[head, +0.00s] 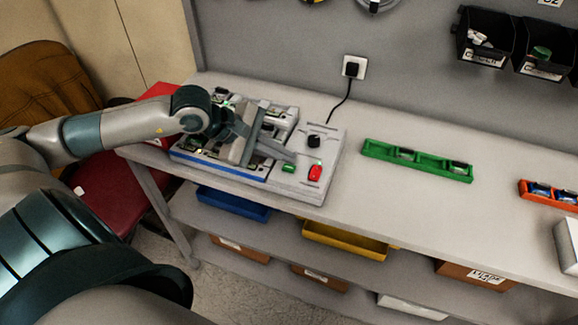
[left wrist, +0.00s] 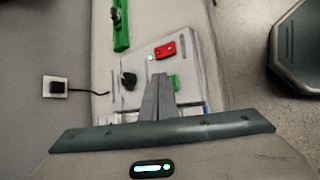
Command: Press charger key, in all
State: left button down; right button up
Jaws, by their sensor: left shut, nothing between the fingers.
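A grey-white control panel (head: 328,147) stands on the bench, with a black knob (head: 314,141), a red key (head: 315,172) and a green key (head: 288,168). In the left wrist view the red key (left wrist: 164,49), the green key (left wrist: 174,82) and the knob (left wrist: 128,79) also show. A small green light (left wrist: 150,57) glows beside the red key. My left gripper (head: 290,156) is shut and empty, its fingertips close to the green key. I cannot tell whether they touch it. In the left wrist view its fingers (left wrist: 162,77) partly cover the panel beside the green key. My right gripper is out of view.
An open unit with a blue front edge (head: 219,170) lies left of the panel, partly under my left arm. A green rack (head: 417,161) and an orange rack (head: 552,193) lie to the right. A black plug (head: 352,69) and cable are behind. Bare bench lies between.

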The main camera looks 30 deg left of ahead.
aim_at(283, 168)
pick_arm(q)
jog(key=shift+r, duration=0.1)
jog(key=shift+r+p, duration=0.65)
jog(key=shift+r, duration=1.8)
